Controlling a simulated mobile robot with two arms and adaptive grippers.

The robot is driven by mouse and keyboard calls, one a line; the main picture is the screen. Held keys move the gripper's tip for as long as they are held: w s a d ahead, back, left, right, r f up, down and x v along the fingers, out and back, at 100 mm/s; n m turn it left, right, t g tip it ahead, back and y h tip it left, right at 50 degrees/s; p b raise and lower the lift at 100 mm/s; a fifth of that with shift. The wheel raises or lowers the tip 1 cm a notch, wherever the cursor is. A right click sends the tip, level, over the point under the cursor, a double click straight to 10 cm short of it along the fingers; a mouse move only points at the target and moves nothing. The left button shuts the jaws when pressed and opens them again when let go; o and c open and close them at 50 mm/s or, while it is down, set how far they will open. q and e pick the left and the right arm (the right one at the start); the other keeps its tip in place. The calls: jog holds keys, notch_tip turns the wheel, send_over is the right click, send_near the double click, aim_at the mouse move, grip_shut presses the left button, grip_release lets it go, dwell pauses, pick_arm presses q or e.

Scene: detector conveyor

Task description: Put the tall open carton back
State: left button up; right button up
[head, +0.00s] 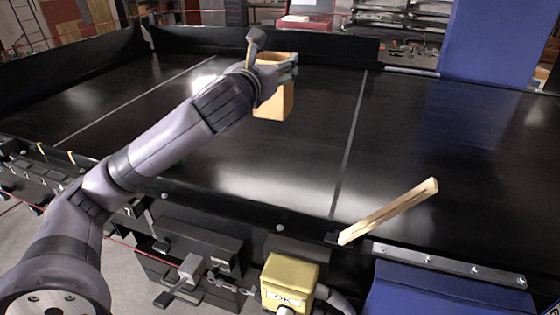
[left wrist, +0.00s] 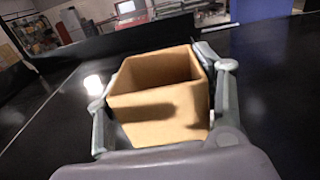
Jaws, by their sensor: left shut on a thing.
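The tall open carton (head: 274,104) is tan and open at the top. It is upright over the black conveyor belt (head: 270,168), toward its far side; I cannot tell whether its base touches the belt. My left gripper (head: 275,72) is shut on the carton near its rim. In the left wrist view the carton (left wrist: 160,112) sits between the two fingers of the left gripper (left wrist: 160,100), with its open top and inner walls showing. My right gripper is not in view.
A wooden stick (head: 390,210) leans over the belt's near edge. A yellow box (head: 289,281) is fixed below that edge. A black side wall (head: 260,43) runs along the far side, and a blue panel (head: 490,38) stands at back right. Much of the belt is clear.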

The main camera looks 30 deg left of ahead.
aim_at(268, 115)
pick_arm(q)
jog(key=f, duration=0.2)
jog(key=s+f, duration=0.1)
jog(key=f, duration=0.1)
jog(key=s+f, duration=0.1)
jog(key=f, duration=0.1)
jog(key=shift+d, duration=0.25)
jog(key=f, duration=0.3)
jog(key=f+p, duration=0.1)
jog(key=shift+w+a+f, duration=0.1)
jog(key=shift+w+f, duration=0.15)
jog(key=shift+w, duration=0.1)
notch_tip(268, 115, down, 9)
jog(key=p, duration=0.1)
jog(key=shift+r, duration=0.2)
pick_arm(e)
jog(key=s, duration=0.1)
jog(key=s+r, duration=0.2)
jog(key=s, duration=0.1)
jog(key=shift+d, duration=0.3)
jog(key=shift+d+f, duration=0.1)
pick_arm(q)
jog(key=shift+f, duration=0.15)
jog(key=o, duration=1.5)
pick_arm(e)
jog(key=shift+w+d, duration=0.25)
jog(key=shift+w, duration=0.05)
